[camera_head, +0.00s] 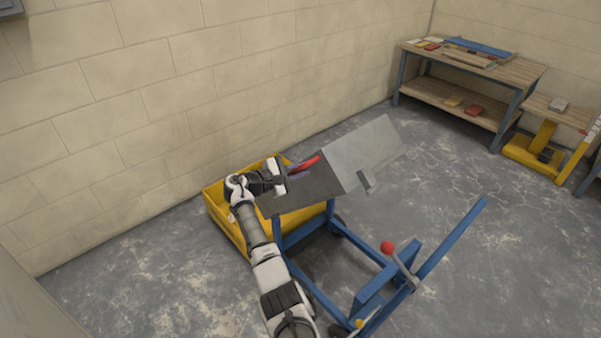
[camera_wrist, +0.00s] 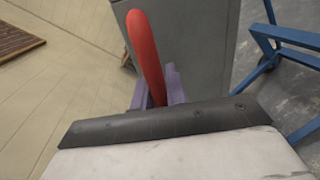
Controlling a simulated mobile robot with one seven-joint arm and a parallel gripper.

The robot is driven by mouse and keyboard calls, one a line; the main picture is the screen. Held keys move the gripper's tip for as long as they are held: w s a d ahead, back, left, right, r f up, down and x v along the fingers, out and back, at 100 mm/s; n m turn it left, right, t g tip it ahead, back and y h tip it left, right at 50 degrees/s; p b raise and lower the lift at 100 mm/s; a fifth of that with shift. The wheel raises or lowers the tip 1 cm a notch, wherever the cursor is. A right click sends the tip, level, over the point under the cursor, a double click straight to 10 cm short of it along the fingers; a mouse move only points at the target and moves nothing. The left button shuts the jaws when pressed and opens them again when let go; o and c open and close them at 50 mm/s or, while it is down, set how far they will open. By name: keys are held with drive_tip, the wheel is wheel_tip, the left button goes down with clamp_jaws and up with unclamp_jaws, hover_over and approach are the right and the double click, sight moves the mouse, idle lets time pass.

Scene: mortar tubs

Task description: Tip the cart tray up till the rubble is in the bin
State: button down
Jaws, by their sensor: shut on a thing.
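The grey cart tray (camera_head: 372,155) is tipped up steeply on the blue cart frame (camera_head: 372,296), its low end over the yellow bin (camera_head: 236,236). A red handle (camera_head: 307,163) is on the tray; it also shows in the wrist view (camera_wrist: 145,50). My gripper (camera_head: 290,173) is shut on the red handle, and its purple fingers (camera_wrist: 157,90) show on both sides of it in the wrist view. The tray's grey surface (camera_wrist: 200,55) lies beyond the handle. I see no rubble in either view; the bin's inside is mostly hidden by my arm and the tray.
A lever with a red knob (camera_head: 387,247) stands on the cart frame. A workbench (camera_head: 455,95) with several items is at the back right, beside a yellow pallet truck (camera_head: 533,152). A block wall (camera_head: 160,90) runs behind the bin. The floor right of the cart is clear.

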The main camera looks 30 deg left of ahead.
drive_tip(key=c, duration=1.4)
unclamp_jaws()
drive_tip(key=shift+s, duration=0.15)
drive_tip(key=b+v, duration=0.2)
drive_tip(key=v, duration=1.1)
drive_tip(key=shift+s+a+b, duration=0.15)
drive_tip(key=shift+s+b, duration=0.1)
drive_tip(key=shift+b, duration=0.15)
